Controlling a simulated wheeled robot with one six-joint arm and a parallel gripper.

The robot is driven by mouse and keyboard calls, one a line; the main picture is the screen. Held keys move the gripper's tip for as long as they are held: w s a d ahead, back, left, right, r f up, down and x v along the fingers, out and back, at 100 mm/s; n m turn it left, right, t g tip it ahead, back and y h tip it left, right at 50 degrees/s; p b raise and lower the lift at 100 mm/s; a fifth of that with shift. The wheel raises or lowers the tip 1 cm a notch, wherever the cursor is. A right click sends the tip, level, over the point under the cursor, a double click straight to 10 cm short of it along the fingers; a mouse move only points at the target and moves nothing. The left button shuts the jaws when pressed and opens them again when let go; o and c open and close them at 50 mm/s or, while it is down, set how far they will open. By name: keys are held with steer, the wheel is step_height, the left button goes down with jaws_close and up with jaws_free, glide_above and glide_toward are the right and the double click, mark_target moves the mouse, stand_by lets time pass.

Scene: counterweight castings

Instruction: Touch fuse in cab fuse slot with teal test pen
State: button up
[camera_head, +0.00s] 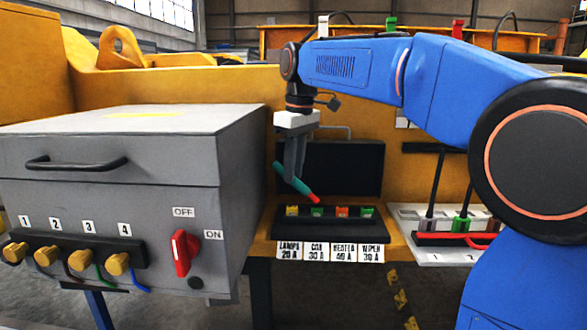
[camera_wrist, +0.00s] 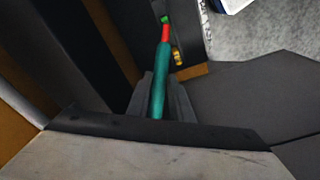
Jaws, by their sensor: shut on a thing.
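The teal test pen (camera_head: 291,179) has a red tip and slants down to the right. My gripper (camera_head: 293,172) is shut on it; in the wrist view the teal pen (camera_wrist: 160,80) lies between the fingers (camera_wrist: 159,98). The black fuse block (camera_head: 330,226) holds a row of coloured fuses. The green fuse (camera_head: 317,212) stands second from left, above a label (camera_head: 316,251) that seems to read CAB 30 A. The red tip is just above this fuse in the head view and beside the green fuse (camera_wrist: 165,19) in the wrist view. I cannot tell whether they touch.
A yellow fuse (camera_head: 292,210) is left of the green one; an orange (camera_head: 342,212) and another green fuse (camera_head: 368,212) are right. A black lid (camera_head: 345,165) stands behind. A grey box (camera_head: 110,205) with a red switch (camera_head: 182,252) is left; a white panel (camera_head: 430,255) with cables is right.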

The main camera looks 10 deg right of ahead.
steer(key=shift+f, duration=0.45)
stand_by(1.8)
steer(key=shift+r, duration=0.1)
steer(key=shift+r, duration=2.9)
